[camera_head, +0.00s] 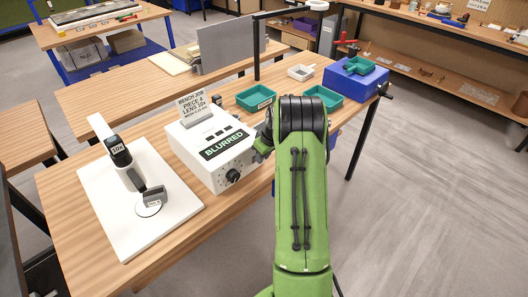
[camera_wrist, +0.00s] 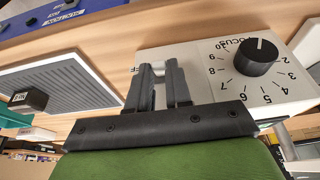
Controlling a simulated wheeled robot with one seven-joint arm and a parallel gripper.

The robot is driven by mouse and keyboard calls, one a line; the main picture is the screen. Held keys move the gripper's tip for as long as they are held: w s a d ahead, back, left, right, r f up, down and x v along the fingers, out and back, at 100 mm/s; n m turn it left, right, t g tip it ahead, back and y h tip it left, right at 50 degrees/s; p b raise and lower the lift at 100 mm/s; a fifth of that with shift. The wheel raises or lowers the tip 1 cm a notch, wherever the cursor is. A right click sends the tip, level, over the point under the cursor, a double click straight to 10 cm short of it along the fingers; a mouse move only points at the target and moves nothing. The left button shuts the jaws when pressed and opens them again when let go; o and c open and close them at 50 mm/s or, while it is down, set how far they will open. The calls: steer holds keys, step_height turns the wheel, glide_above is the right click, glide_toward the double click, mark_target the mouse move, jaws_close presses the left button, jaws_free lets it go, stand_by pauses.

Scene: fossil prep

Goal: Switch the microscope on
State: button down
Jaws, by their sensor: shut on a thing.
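The microscope (camera_head: 128,165) stands on a white base plate at the left, with a 10x label on its head. To its right is its white control box (camera_head: 190,158), whose dark display reads BLURRED. A black focus knob (camera_head: 232,175) is on the box front; it also shows in the wrist view (camera_wrist: 256,57), with numbers around it. My gripper (camera_wrist: 160,75) is at the box front, beside the knob, next to a partly covered label ending in F. Its fingers are closed on a small switch there, which they mostly hide.
A sign (camera_head: 193,104) on the box reads bench job, piece 4, lens 10x. Green trays (camera_head: 256,98) and a blue box (camera_head: 355,80) stand farther back. Bare wood (camera_head: 70,185) borders the base plate.

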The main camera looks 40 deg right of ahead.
steer(key=shift+w+r, duration=0.1)
stand_by(0.3)
steer(key=c, duration=1)
jaws_free()
steer(key=shift+c, duration=0.2)
steer(key=p+v, duration=0.1)
steer(key=v, duration=1.4)
steer(key=shift+w+r, duration=0.2)
steer(key=shift+r, duration=0.25)
